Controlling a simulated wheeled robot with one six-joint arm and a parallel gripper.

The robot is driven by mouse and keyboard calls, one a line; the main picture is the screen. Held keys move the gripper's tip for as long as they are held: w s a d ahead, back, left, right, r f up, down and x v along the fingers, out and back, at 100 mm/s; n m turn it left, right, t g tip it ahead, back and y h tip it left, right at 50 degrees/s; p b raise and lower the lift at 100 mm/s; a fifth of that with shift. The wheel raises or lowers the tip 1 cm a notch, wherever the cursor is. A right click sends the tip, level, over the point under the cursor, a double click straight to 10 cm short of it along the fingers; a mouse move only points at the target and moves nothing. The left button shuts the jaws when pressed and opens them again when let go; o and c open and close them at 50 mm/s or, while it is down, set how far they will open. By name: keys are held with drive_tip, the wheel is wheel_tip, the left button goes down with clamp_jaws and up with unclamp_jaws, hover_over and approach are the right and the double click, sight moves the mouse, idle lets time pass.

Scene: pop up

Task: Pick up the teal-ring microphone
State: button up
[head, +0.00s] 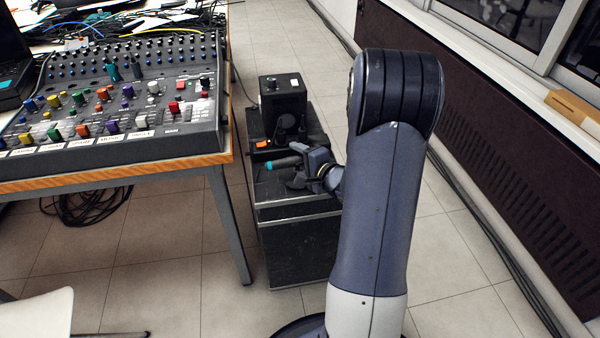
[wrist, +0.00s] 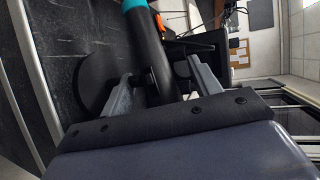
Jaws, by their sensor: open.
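The teal-ring microphone (head: 284,162) is a dark stick with a teal band at its left end in the head view. It is above the top of a black case beside the table. In the wrist view the dark microphone body (wrist: 151,45) runs between my two fingers, with the teal ring at the top edge. My gripper (wrist: 162,88) is open around the body, one finger on each side. In the head view my gripper (head: 308,170) is at the microphone's right end and partly hides it. A dark round disc (wrist: 96,80) lies left of the microphone in the wrist view.
The black case (head: 290,240) stands right of a table with a mixing console (head: 120,110). A black box (head: 283,98) and an orange item (head: 262,144) are on the case behind the microphone. A white chair (head: 35,318) is at lower left. Cables run along the right wall.

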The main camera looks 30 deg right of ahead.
drive_tip(key=shift+c, duration=0.2)
clamp_jaws()
idle(0.4)
